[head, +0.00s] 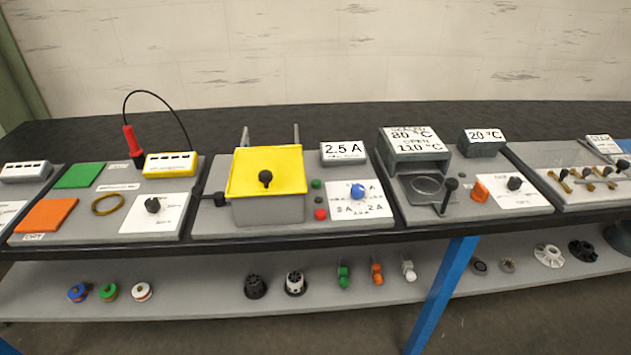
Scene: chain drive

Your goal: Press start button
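A small green button (316,184) sits on the grey middle panel, right of a box with a yellow lid (265,168). A red button (320,214) sits below it, with a small dark round part between them. No label marks either as start that I can read. The yellow lid has a black knob (265,178) and looks closed. A display (344,153) reading 2.5 A and a blue knob (358,190) on a white scale lie to the right. Neither of my grippers is in view.
Other panels flank it: left with green (79,175) and orange pads, right with an 80 °C/110 °C station (418,145) and black lever (447,194). A lower shelf (200,298) holds spools, plugs and gears. A blue leg (441,290) stands in front.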

